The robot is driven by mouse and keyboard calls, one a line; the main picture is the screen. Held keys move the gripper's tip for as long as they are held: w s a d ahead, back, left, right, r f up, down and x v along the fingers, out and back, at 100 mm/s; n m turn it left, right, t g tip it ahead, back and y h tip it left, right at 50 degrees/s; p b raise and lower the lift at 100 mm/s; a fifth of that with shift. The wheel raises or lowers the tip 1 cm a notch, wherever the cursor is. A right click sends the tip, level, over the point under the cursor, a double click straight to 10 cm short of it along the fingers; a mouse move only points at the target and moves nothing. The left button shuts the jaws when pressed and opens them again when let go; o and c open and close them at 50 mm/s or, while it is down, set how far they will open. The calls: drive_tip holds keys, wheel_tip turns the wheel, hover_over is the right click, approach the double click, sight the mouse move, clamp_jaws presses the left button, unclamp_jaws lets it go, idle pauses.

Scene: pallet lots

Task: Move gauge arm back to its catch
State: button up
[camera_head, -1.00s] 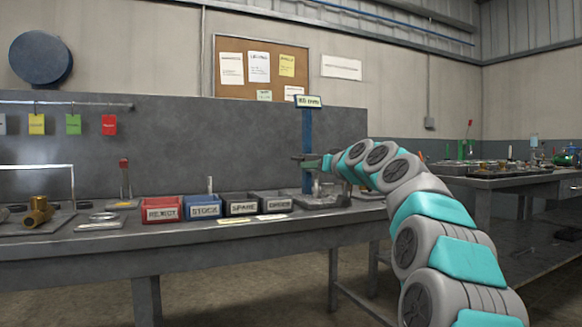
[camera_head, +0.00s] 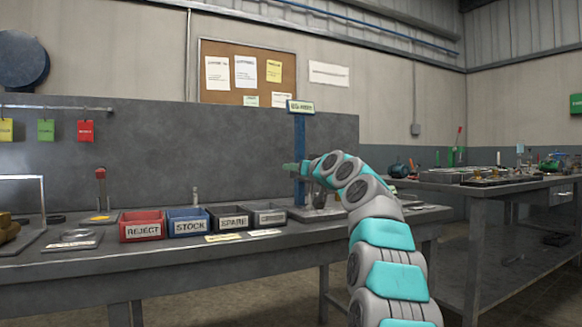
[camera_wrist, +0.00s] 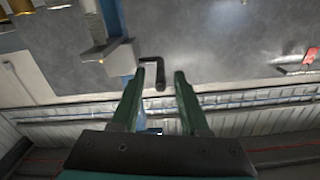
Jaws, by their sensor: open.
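The gauge stand is a blue post (camera_head: 300,150) with a sign on top, at the right end of the bench in the head view. In the wrist view the post (camera_wrist: 113,20) carries a grey block (camera_wrist: 122,57). A dark, bent, handle-like bar (camera_wrist: 154,68) sticks out beside the block; I cannot tell whether it is the gauge arm or its catch. My gripper (camera_wrist: 159,73) is open, with green fingers. The bar shows between the fingertips, and contact cannot be told. In the head view my gripper (camera_head: 290,167) is by the post, and my wrist hides part of the stand.
A red reject bin (camera_head: 142,232), a blue stock bin (camera_head: 188,228) and dark bins stand left of the gauge stand. A second table (camera_head: 490,186) with parts stands at the right. Brass cylinders (camera_wrist: 22,7) show near the post in the wrist view.

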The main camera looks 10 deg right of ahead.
drive_tip(key=shift+p+x, duration=0.85)
drive_tip(key=shift+x, duration=0.65)
drive_tip(key=shift+c, duration=0.4)
clamp_jaws()
